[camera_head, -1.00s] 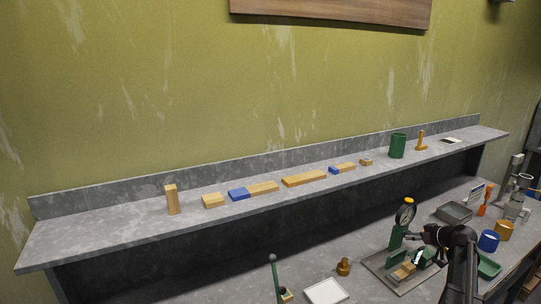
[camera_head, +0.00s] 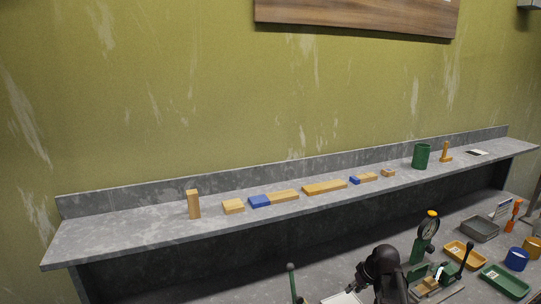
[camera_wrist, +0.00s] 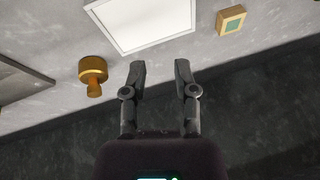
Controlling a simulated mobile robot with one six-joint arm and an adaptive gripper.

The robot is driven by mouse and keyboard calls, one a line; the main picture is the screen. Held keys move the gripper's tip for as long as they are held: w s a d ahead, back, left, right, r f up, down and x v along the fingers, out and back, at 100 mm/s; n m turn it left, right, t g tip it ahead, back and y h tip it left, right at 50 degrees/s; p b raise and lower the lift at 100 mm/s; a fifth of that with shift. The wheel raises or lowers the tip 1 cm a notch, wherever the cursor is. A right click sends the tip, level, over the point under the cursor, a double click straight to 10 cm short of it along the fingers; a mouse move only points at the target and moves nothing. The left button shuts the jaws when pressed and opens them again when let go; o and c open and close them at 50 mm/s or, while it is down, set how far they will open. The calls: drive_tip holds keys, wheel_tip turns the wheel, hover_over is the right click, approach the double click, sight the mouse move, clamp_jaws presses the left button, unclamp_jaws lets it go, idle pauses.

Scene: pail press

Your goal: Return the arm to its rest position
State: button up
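My arm (camera_head: 383,268) shows at the bottom of the head view, over the lower bench. Beyond the fingertips lies a white square plate (camera_wrist: 143,20) on the grey bench. A brass knob-like piece (camera_wrist: 93,73) lies to the left of the fingers, and a small wooden block with a green top (camera_wrist: 231,20) lies to the upper right.
A green press with a dial (camera_head: 427,228) stands right of my arm. Near it are a yellow tray (camera_head: 466,254), a green tray (camera_head: 505,281), a grey tray (camera_head: 480,229) and a blue cup (camera_head: 516,259). The shelf (camera_head: 130,236) above holds wooden blocks and a green pail (camera_head: 421,156).

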drive_tip(key=s+a+f+m+g+h, duration=0.1)
drive_tip(key=s+a+m+g+h, duration=0.1)
drive_tip(key=s+a, duration=0.8)
drive_tip(key=s+g+h, duration=0.1)
drive_tip(key=s, duration=0.2)
drive_tip(key=shift+f, duration=0.2)
drive_tip(key=shift+w, duration=0.1)
drive_tip(key=shift+o, duration=1)
drive_tip(key=shift+d, duration=0.15)
